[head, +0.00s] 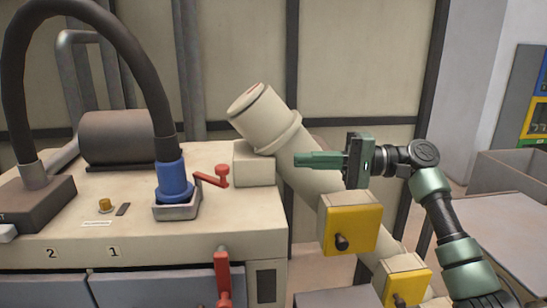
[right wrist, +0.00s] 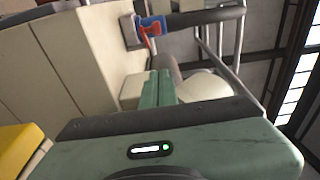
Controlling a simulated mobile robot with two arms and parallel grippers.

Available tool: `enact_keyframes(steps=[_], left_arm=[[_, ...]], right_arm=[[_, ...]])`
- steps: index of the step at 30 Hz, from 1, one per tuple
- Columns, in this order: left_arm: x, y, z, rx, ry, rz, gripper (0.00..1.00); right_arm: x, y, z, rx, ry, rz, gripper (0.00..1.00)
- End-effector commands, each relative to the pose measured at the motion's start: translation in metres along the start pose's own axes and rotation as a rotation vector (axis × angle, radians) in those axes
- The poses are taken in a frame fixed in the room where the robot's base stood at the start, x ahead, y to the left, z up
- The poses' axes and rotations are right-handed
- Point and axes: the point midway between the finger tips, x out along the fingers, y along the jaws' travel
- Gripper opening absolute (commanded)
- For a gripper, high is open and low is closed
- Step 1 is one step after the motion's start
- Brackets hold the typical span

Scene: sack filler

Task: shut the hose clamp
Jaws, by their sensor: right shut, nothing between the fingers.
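The hose clamp is a blue collar (head: 172,182) at the lower end of a thick dark hose, seated in a grey metal socket (head: 178,208) on the machine top. A red lever (head: 213,178) sticks out to the right of the collar, with an upright knob at its outer end. In the right wrist view the blue collar and red lever (right wrist: 151,28) show beyond the fingertips. My right gripper (head: 297,160) is shut and empty, to the right of the lever and apart from it, fingers pointing left. My left gripper is not in view.
A cream block (head: 254,165) and a slanted cream pipe (head: 262,118) stand right of the lever. A second red handle (head: 222,278) is on the machine's front. Yellow boxes (head: 352,230) sit lower on the pipe. A grey table (head: 500,215) is at the right.

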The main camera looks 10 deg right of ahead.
Motion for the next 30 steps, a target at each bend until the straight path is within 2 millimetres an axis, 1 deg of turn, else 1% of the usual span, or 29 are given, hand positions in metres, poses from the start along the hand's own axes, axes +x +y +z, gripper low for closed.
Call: enact_keyframes(steps=[5, 7, 10, 14, 18, 21, 24, 30], left_arm=[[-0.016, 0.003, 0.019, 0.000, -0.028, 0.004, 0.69], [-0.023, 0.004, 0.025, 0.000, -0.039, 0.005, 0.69], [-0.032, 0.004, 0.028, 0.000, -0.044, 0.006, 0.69], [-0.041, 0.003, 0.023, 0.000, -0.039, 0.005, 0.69], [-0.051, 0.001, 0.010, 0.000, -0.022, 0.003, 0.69], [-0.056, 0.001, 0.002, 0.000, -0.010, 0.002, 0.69], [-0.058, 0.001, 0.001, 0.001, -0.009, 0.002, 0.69], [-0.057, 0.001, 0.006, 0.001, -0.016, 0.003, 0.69]], right_arm=[[0.031, -0.004, 0.001, 0.001, -0.004, 0.000, 0.00], [0.047, -0.004, 0.002, 0.001, -0.005, 0.000, 0.00], [0.069, -0.004, 0.001, 0.001, -0.005, 0.000, 0.00], [0.095, -0.004, 0.001, 0.001, -0.004, 0.000, 0.00], [0.109, -0.003, 0.017, 0.000, -0.003, 0.001, 0.00], [0.116, -0.002, 0.024, 0.000, -0.001, 0.001, 0.00], [0.120, 0.000, 0.028, 0.000, -0.001, 0.001, 0.00], [0.121, 0.001, 0.029, 0.000, 0.000, 0.000, 0.00]])
